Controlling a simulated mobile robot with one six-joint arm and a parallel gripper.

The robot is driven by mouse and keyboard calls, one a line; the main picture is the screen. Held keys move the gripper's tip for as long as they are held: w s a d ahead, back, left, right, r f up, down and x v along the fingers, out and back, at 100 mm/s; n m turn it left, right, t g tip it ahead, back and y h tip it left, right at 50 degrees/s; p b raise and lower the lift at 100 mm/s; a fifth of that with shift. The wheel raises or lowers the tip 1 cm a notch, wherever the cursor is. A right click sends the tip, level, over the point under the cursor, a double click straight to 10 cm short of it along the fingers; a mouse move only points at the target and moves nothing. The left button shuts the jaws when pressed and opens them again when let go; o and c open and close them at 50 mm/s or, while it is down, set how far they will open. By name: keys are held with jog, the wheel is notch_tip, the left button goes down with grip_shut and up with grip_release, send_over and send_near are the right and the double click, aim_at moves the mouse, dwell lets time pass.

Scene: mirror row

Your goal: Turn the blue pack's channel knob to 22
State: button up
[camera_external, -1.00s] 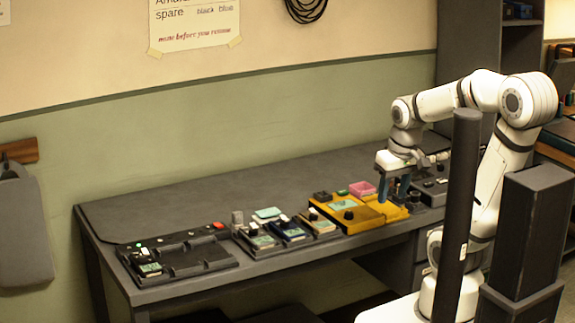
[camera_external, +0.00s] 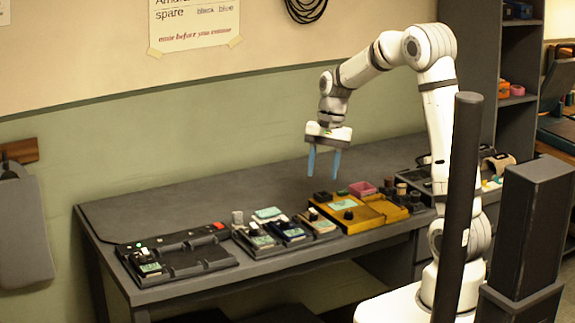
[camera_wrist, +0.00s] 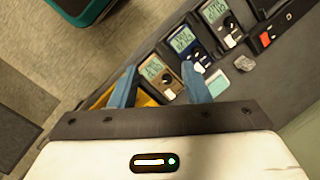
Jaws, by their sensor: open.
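The blue pack (camera_external: 290,233) stands on the bench in a row, between a dark pack (camera_external: 258,240) and a tan pack (camera_external: 320,226). It also shows in the wrist view (camera_wrist: 187,43), with a pale display whose digits are too small to read. Its knob (camera_wrist: 197,54) is small there, and its setting cannot be read. My gripper (camera_external: 324,178) is open and empty, fingers pointing down, well above the bench behind the row. In the wrist view its blue fingers (camera_wrist: 158,66) appear on either side of the tan pack (camera_wrist: 160,74), apart from the blue pack.
A dark charging base (camera_external: 190,258) with a red button is at the left. A dark post (camera_external: 458,200) stands in front of my arm.

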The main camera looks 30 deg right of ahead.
aim_at(284, 222)
jog(key=w+a+f+m+g+y+p, duration=0.15)
jog(key=w+a+f+m, duration=0.25)
jog(key=w+f, duration=0.45)
jog(key=x, duration=0.6)
jog(key=shift+w+a+f, duration=0.1)
jog(key=shift+w+f, duration=0.1)
jog(key=shift+f, duration=0.2)
grip_shut()
